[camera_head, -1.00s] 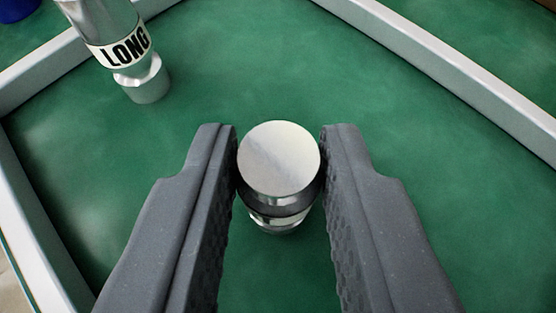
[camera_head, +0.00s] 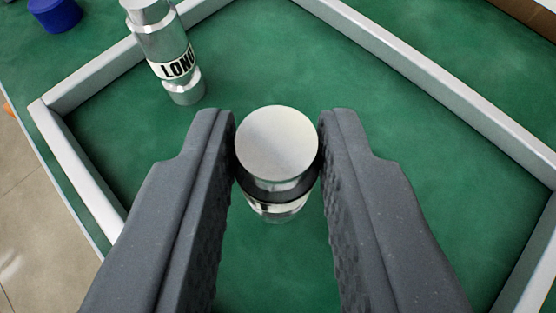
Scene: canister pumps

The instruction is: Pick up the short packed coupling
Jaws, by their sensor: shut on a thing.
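The short packed coupling (camera_head: 277,142) is a silver metal cylinder with a flat round top, a dark band below it and a pale label lower down, mostly hidden. My gripper (camera_head: 277,150) is shut on it, one dark grey finger on each side of its upper part. The coupling is upright in the picture and seen from above. A taller silver coupling (camera_head: 160,45) with a white label reading "LONG" stands at the upper left, apart from my gripper.
A light grey raised frame (camera_head: 90,85) borders the green surface (camera_head: 400,130). A blue round object (camera_head: 55,14) lies outside it at the upper left. A brown edge shows at the upper right. The green area right of my gripper is clear.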

